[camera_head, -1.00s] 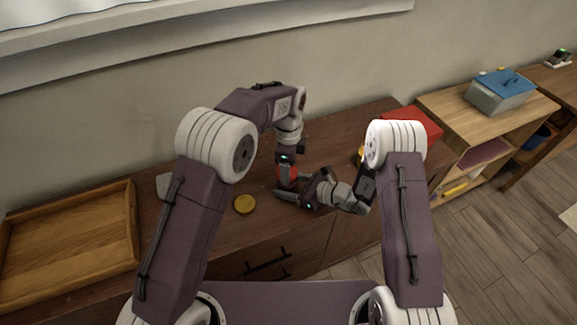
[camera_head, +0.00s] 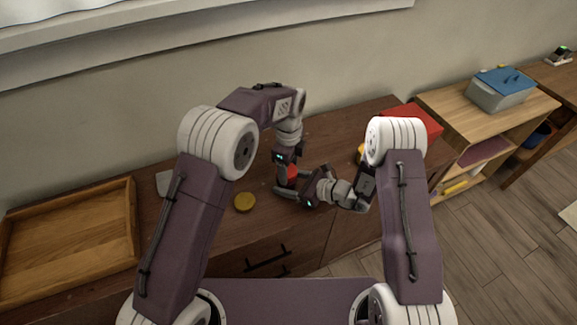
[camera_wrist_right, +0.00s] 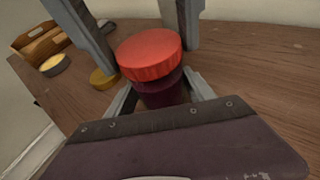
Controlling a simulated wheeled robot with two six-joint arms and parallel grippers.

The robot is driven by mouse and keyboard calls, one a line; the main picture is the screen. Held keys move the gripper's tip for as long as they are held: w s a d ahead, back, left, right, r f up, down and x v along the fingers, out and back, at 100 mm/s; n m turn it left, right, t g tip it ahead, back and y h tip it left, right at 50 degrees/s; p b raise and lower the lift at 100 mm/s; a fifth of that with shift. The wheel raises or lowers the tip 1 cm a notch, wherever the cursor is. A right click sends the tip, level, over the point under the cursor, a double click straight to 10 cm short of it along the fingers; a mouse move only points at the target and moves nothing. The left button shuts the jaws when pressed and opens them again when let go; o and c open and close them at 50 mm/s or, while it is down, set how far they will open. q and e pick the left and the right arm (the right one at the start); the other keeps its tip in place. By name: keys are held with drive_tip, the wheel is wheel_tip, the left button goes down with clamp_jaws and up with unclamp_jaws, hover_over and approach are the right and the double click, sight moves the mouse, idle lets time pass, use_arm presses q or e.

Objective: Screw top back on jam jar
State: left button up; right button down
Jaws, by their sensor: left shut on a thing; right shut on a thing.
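The jam jar (camera_wrist_right: 162,94) stands on the brown cabinet top, with dark purple jam showing through its side. Its red lid (camera_wrist_right: 150,53) sits level on its top; whether the threads are engaged cannot be seen. My left gripper (camera_head: 289,178) comes down from above and is shut on the red lid, one finger on each side. It also shows in the right wrist view (camera_wrist_right: 150,50). My right gripper (camera_wrist_right: 160,98) is shut low around the jar from the side. In the head view the red lid (camera_head: 292,171) shows between the grippers, and the jar is mostly hidden.
A yellow lid (camera_head: 244,202) lies flat left of the jar. A wooden tray (camera_head: 125,250) is at the far left. A grey object (camera_head: 164,183) lies partly behind my left arm. A red box (camera_head: 425,122) stands at the right. The cabinet's front edge is close to the grippers.

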use_arm(q)
drive_tip(key=m, duration=0.6)
drive_tip(key=shift+s+a, duration=0.15)
drive_tip(key=m, duration=0.5)
drive_tip(key=shift+a, duration=0.1)
drive_tip(key=m, duration=0.3)
drive_tip(key=shift+a+m, duration=0.1)
drive_tip(key=shift+m, duration=0.3)
drive_tip(key=o, duration=1.3)
drive_tip(key=shift+r, duration=2.25)
